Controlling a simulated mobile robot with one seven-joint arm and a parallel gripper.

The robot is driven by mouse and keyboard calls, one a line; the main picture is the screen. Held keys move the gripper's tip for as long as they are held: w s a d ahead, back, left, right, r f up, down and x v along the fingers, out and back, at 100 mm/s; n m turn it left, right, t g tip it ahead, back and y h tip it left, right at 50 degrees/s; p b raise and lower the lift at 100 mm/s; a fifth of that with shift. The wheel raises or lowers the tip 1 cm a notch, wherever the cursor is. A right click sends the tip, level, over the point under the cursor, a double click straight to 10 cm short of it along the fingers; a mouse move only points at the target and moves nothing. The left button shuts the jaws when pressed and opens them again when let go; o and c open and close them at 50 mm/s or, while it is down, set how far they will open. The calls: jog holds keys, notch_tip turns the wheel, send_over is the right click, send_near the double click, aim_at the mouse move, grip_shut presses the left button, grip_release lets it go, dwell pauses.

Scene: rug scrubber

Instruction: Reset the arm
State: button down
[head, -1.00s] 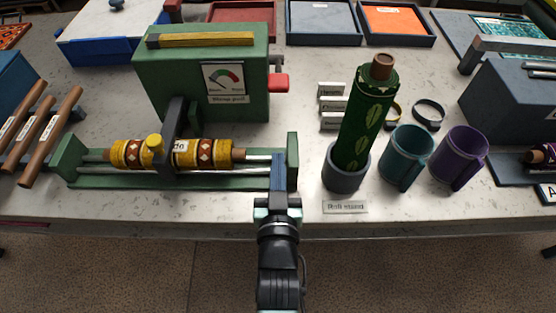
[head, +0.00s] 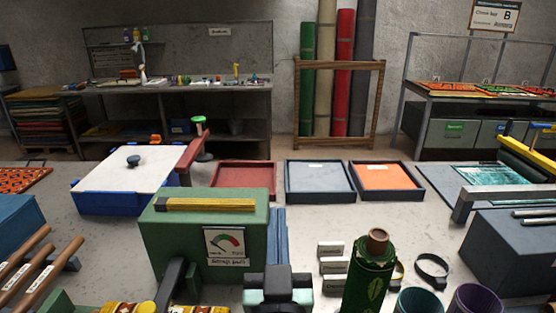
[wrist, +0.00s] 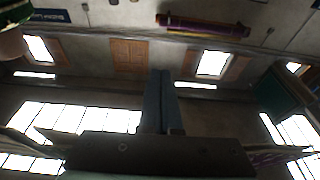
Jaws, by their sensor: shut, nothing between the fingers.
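My gripper (head: 279,214) stands at the lower middle of the head view, with its two blue-grey fingers pointing up, side by side and together. In the wrist view the fingers (wrist: 161,76) also lie against each other, with nothing between them. The wrist camera looks up toward the ceiling and high windows. In the head view the gripper appears just right of the green machine with the dial (head: 205,235) and left of the small white labels. Most of my arm is below the picture edge.
A grey tray (head: 319,196) and an orange-filled tray (head: 386,194) lie farther back.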

jog(key=s+r+t, duration=0.3)
jog(key=s+r, duration=0.3)
jog(key=r, duration=1)
jog(key=s+r+t+p, duration=0.1)
jog(key=s+r+t, duration=0.2)
jog(key=r, duration=1.3)
jog(key=s, duration=0.3)
jog(key=shift+s, duration=0.4)
